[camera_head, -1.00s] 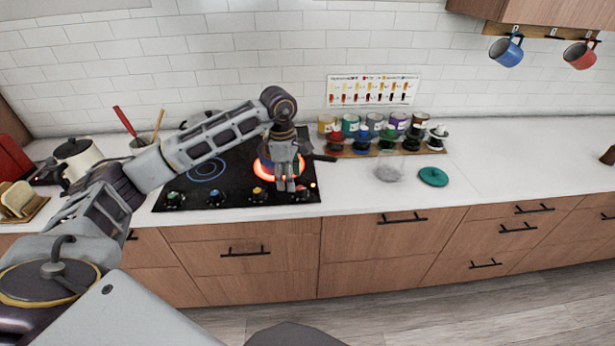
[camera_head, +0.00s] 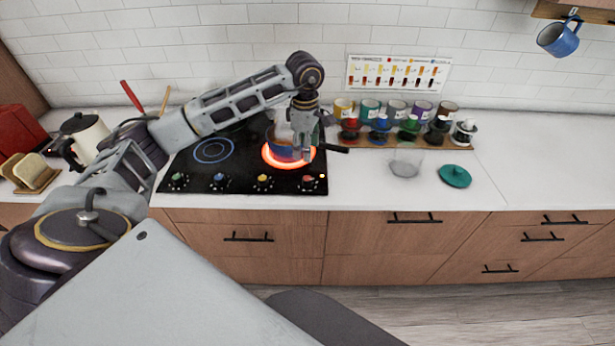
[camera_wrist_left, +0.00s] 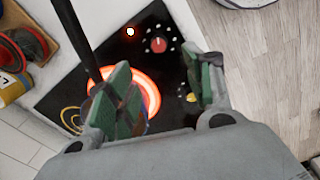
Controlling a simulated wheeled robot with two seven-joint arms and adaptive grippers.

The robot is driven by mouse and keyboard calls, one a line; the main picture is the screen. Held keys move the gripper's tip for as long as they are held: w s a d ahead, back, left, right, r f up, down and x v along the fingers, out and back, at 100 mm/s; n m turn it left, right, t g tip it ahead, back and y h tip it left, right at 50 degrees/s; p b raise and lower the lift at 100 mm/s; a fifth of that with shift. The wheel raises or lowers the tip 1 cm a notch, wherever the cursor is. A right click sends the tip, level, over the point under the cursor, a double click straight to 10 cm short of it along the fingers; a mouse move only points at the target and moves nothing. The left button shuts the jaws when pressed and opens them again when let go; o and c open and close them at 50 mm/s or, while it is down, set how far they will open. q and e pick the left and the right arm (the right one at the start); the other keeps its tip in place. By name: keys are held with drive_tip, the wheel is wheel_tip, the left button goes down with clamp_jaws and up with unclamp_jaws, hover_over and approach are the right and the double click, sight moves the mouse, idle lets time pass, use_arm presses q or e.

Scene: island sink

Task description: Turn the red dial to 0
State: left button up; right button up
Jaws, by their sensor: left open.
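The red dial (camera_head: 308,183) is the rightmost knob on the cooktop's (camera_head: 235,150) front edge. In the left wrist view it shows as a red-topped knob (camera_wrist_left: 158,45) with white marks around it, beyond and between the fingertips. Its exact setting is hard to read. My left gripper (camera_head: 303,154) hangs over the glowing right burner (camera_head: 275,160), behind the dial. In the left wrist view its green-padded fingers (camera_wrist_left: 160,75) are apart with nothing between them, not touching the dial. My right gripper is not in view.
The yellow dial (camera_head: 265,183) is just left of the red one.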

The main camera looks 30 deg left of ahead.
sight(307, 178)
use_arm(q)
drive_tip(key=f, duration=0.4)
drive_tip(key=f+p, duration=0.1)
drive_tip(key=f, duration=0.3)
drive_tip(key=f+p, duration=0.1)
drive_tip(key=f, duration=0.3)
drive_tip(key=shift+w+f, duration=0.3)
drive_tip(key=shift+f, duration=0.1)
drive_tip(key=shift+a+f, duration=0.1)
drive_tip(key=shift+f, duration=0.45)
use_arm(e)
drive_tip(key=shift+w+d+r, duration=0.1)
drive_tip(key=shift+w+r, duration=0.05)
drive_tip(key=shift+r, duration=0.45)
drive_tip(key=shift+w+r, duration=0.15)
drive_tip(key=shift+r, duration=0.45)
use_arm(q)
drive_tip(key=c, duration=1)
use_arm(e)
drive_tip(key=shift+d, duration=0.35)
